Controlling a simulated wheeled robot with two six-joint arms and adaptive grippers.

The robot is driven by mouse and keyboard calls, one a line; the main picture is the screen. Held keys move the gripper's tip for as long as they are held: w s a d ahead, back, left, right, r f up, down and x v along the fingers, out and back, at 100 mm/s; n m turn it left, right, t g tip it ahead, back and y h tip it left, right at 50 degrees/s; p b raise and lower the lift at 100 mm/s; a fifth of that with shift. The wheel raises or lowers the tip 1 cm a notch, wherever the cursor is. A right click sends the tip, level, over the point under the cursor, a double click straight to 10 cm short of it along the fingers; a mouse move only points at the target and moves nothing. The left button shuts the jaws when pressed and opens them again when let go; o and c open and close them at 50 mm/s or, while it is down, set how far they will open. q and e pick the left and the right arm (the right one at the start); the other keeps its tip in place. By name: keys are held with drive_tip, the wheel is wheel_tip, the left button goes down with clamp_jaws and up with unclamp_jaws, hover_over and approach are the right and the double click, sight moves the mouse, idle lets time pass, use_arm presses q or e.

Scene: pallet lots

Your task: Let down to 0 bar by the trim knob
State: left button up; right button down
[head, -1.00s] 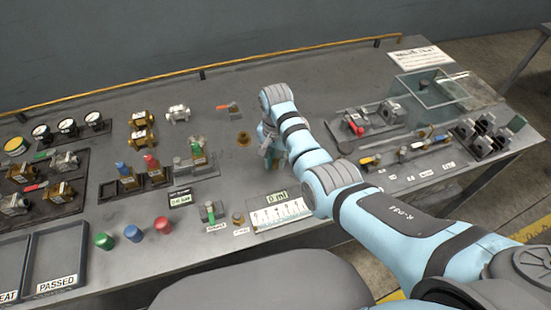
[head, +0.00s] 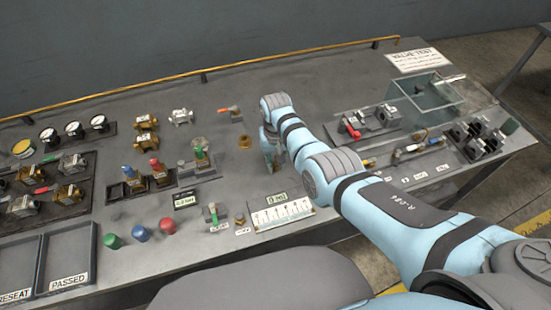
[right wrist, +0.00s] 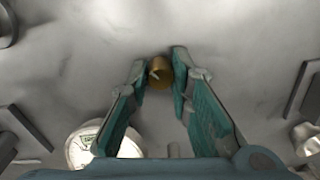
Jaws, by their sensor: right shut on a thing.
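The brass trim knob (right wrist: 160,73) stands up from the grey bench top in the right wrist view, with a light mark on its face. My right gripper (right wrist: 159,62) has its teal fingers on either side of it, shut on it. In the head view my right gripper (head: 272,165) points down at the bench behind the white scale panel, and the knob is hidden there. A round dial gauge (right wrist: 88,146) shows partly behind the left finger in the wrist view; its reading is unclear. My left gripper is in neither view.
A brass fitting (head: 244,142) stands left of my gripper. Valves crowd the bench's left side. A clear box (head: 430,98) and fittings stand at right.

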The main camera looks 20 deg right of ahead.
drive_tip(key=n, duration=0.2)
drive_tip(key=shift+n+p, duration=0.3)
drive_tip(key=shift+n, duration=0.1)
drive_tip(key=n, duration=0.3)
drive_tip(key=shift+n, duration=0.3)
drive_tip(key=n, duration=0.3)
drive_tip(key=shift+n+p, duration=0.3)
drive_tip(key=shift+p, duration=0.1)
drive_tip(key=n, duration=0.3)
drive_tip(key=shift+n, duration=0.3)
drive_tip(key=n, duration=1.3)
drive_tip(key=shift+f+n, duration=0.15)
drive_tip(key=shift+n, duration=0.25)
drive_tip(key=c, duration=1.4)
unclamp_jaws()
drive_tip(key=shift+c, duration=0.2)
